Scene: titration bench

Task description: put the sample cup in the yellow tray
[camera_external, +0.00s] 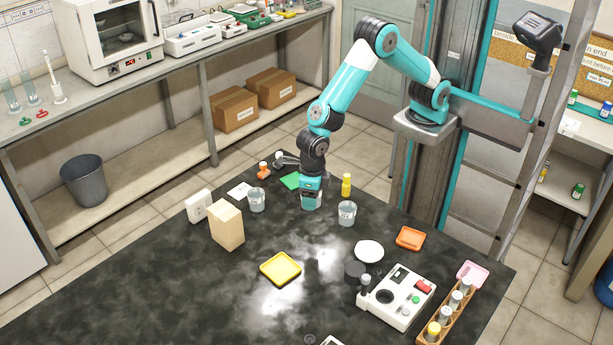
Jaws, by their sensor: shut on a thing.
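The yellow tray (281,269) lies flat on the black table, in front of my gripper and a little to its left, and looks empty. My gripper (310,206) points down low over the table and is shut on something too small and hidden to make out. A clear glass cup (257,200) stands upright to its left, and another clear cup (347,214) stands upright to its right. Both look apart from the gripper. I cannot tell which thing is the sample cup.
A beige block (227,226) and a white socket box (198,206) stand at left. At right are a white dish (369,251), an orange tray (410,238), a white instrument (397,297) and a vial rack (449,313).

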